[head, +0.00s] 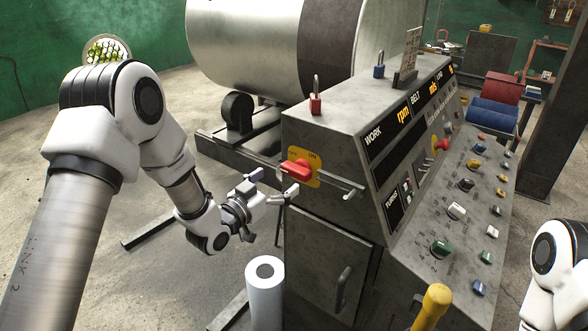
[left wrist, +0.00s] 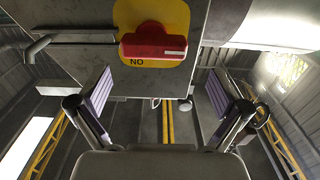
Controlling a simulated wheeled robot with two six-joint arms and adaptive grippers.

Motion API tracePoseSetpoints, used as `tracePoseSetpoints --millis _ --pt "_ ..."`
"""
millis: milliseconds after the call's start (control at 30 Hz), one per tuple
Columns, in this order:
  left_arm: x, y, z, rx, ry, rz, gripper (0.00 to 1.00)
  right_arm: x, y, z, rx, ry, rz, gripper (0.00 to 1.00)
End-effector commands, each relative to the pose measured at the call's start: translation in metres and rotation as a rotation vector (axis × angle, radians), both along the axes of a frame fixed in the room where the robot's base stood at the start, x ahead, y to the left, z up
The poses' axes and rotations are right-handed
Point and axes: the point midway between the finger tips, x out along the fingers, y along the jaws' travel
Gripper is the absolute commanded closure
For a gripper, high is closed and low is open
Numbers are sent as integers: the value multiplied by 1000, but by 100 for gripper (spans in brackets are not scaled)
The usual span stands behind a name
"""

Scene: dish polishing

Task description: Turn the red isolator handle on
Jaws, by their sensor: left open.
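The red isolator handle (head: 297,170) sits on a yellow plate (head: 314,158) on the end face of the grey control console. Lettering, including ON, shows on the plate's upper part. In the left wrist view the handle (left wrist: 150,45) lies crosswise at the top, on the yellow plate (left wrist: 172,14). My left gripper (head: 276,184) is open and empty, pointing at the console just in front of the handle. In the left wrist view its purple-padded fingers (left wrist: 165,95) stand wide apart, with the handle beyond them and not between the pads. My right gripper is out of view.
A metal rail (head: 335,185) sticks out beside the handle. Red (head: 316,102) and blue (head: 379,68) padlocks stand on the console top. A cabinet door handle (head: 342,288) and a white roll (head: 265,288) are below. A large drum (head: 245,45) is behind.

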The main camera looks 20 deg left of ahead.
Motion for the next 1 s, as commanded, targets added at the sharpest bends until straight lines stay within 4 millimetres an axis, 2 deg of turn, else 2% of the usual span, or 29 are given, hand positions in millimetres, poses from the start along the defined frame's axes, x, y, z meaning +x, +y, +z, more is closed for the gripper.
tracePoseSetpoints --millis 200,300,567,600,667,700,733,1000 --pt "40 -16 3 3 0 -4 0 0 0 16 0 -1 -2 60" --pt "51 -20 1 2 2 -2 0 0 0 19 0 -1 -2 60" --pt "55 -21 0 0 2 -1 0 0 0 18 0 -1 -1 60" --pt "55 -21 -1 0 2 -1 7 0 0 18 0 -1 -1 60" --pt "55 -21 -1 0 3 -1 28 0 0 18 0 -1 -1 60" --pt "55 -21 -1 0 3 -1 43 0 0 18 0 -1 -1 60" --pt "55 -21 -1 0 3 -1 50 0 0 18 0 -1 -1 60" --pt "55 -21 -1 7 -1 -1 50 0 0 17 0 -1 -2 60"
